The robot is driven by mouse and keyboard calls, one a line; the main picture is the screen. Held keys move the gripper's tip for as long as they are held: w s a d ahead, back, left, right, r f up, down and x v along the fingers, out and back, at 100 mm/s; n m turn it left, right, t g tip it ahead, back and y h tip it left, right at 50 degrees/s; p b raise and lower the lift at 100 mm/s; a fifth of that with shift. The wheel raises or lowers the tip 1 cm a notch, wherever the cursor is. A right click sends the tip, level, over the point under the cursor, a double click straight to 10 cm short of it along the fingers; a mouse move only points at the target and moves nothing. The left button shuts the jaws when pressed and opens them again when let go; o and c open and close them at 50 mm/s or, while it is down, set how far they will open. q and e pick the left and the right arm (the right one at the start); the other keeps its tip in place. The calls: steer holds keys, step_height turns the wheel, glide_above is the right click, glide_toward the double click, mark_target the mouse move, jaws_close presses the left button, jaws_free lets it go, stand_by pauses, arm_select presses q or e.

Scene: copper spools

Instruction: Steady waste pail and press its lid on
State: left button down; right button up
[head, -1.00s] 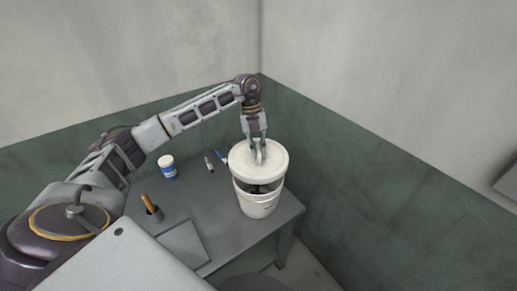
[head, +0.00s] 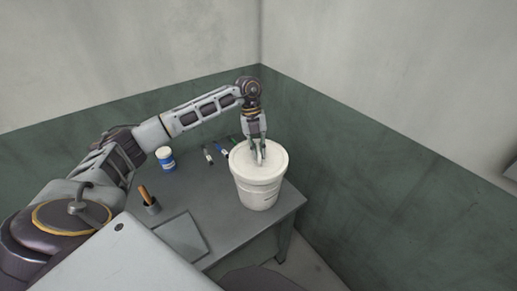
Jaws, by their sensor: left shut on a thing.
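The white waste pail (head: 258,194) stands upright near the right end of the grey table. Its round white lid (head: 273,157) lies over the pail's mouth and looks level, with no gap showing at the front. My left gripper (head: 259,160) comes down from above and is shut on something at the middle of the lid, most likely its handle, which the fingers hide. The pail's inside is hidden by the lid. My right gripper is not in the picture.
A flat grey panel (head: 181,238) lies at the front. Green walls close off the back and right.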

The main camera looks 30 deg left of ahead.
arm_select(q)
steer(key=shift+f, duration=0.3)
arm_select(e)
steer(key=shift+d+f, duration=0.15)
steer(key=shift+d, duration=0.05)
arm_select(q)
steer(key=shift+f, duration=0.15)
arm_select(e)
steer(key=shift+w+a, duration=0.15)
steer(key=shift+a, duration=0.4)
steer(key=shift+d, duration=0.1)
arm_select(q)
steer(key=shift+f, duration=0.1)
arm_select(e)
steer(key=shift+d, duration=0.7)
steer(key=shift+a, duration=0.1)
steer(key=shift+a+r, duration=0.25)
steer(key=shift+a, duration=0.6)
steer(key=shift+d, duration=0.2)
